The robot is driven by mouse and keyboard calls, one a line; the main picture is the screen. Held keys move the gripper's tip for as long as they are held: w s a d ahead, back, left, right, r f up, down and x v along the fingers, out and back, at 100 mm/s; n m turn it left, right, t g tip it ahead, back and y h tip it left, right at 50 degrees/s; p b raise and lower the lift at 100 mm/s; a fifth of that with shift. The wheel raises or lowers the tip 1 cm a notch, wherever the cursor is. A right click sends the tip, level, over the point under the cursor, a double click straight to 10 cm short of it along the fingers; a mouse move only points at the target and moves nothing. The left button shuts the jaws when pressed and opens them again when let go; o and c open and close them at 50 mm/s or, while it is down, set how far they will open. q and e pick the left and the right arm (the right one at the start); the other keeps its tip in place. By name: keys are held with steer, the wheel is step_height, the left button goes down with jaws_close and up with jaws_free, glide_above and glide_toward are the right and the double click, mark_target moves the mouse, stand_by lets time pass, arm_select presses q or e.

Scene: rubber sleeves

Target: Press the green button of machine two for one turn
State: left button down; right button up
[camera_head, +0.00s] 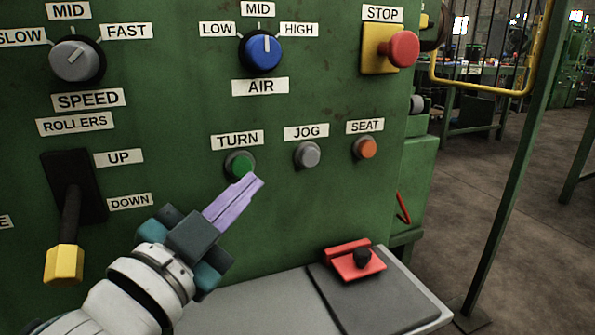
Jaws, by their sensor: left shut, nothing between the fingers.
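The green button (238,162) sits on the green machine panel under the label TURN (237,140). My left gripper (254,182) comes in from the lower left, its purple fingers shut with nothing between them. The fingertips are just below and right of the green button in the picture and overlap its lower edge. I cannot tell whether they touch it. My right gripper is not in view.
A grey JOG button (307,154) and an orange SEAT button (365,147) are to the right. A red STOP button (402,49), grey speed knob (77,61), blue air knob (263,53) and yellow-tipped rollers lever (64,264) surround. A grey shelf (255,307) juts out below.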

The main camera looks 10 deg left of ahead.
mark_target(241, 166)
arm_select(q)
steer(key=shift+w+a, duration=0.4)
steer(key=shift+w, duration=0.2)
steer(key=shift+w+a, duration=0.1)
stand_by(1.6)
steer(key=shift+w+a, duration=0.15)
steer(key=shift+w, duration=0.1)
